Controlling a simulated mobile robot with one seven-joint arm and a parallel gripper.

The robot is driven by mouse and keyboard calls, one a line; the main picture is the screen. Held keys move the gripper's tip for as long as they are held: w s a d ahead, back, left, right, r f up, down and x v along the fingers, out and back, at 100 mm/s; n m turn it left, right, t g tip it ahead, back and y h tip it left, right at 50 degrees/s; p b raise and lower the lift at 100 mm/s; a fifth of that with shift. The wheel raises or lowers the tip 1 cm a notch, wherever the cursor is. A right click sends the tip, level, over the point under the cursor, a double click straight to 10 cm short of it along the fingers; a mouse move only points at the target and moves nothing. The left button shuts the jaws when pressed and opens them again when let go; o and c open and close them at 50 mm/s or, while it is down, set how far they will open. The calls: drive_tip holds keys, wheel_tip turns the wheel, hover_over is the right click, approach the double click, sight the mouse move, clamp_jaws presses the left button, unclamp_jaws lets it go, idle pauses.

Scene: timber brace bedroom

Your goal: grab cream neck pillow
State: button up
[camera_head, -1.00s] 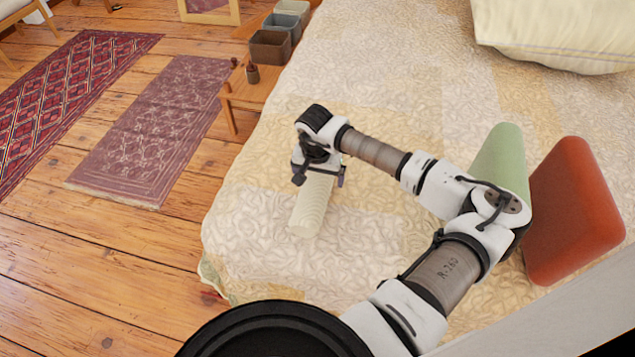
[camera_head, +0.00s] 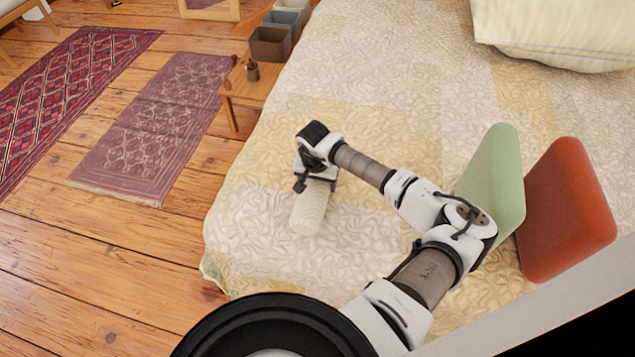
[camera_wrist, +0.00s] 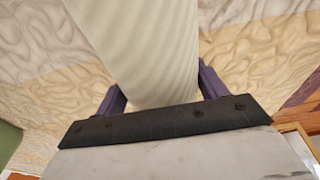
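The cream neck pillow (camera_head: 309,211) is a ribbed roll on the near left part of the bed. My gripper (camera_head: 316,184) is over its far end, pointing down, with one finger on each side. In the wrist view the cream neck pillow (camera_wrist: 150,50) runs up between the fingers of my gripper (camera_wrist: 160,85). Both fingers appear to press against its sides, so the gripper looks shut on it. The far end of the pillow is hidden by my gripper. I cannot tell whether the pillow is clear of the bed.
A green cushion (camera_head: 497,175) and a red cushion (camera_head: 568,212) stand on the bed at right, close to my arm. A large cream pillow (camera_head: 560,35) lies at the back. A wooden bench (camera_head: 245,90) with bins stands beyond the bed's left edge. The bed's middle (camera_head: 400,100) is clear.

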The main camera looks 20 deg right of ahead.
drive_tip(key=c, duration=0.7)
drive_tip(key=shift+r, duration=0.1)
